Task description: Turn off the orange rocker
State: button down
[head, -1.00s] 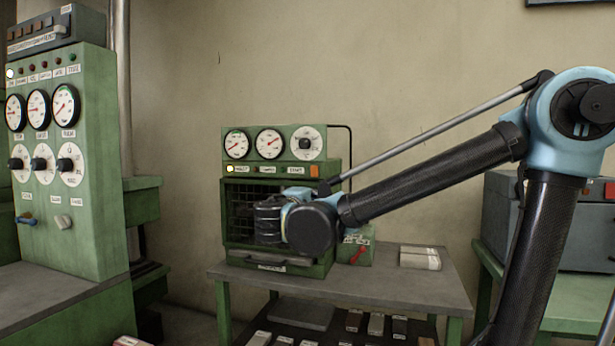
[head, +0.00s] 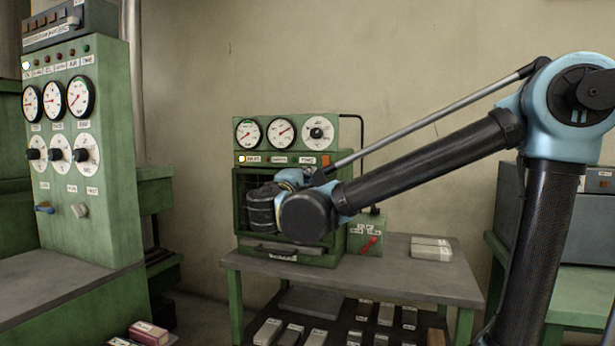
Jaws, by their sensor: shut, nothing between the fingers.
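The orange rocker (head: 326,160) is a small orange patch at the right end of the label strip on the green cabinet (head: 340,137), below its right-hand dial. Whether it is on or off is too small to tell. A pale lamp (head: 242,159) glows at the left end of the same strip. My gripper (head: 318,177) shows as a small dark shape in front of the cabinet, just below and left of the rocker. It is shut and empty. My wrist and forearm partly hide it and the cabinet's barred front, and I cannot tell whether it touches anything.
The cabinet stands on a grey-topped table (head: 440,275). A green box with a red lever (head: 368,245) stands beside it, and pale blocks (head: 431,248) lie farther right. A tall green gauge panel (head: 110,150) stands at left. Several blocks lie on the shelf below.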

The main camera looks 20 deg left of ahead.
aim_at(322, 159)
jog(key=x, duration=1.1)
jog(key=shift+w+d, duration=0.1)
jog(key=shift+w, duration=0.15)
jog(key=shift+r, duration=0.1)
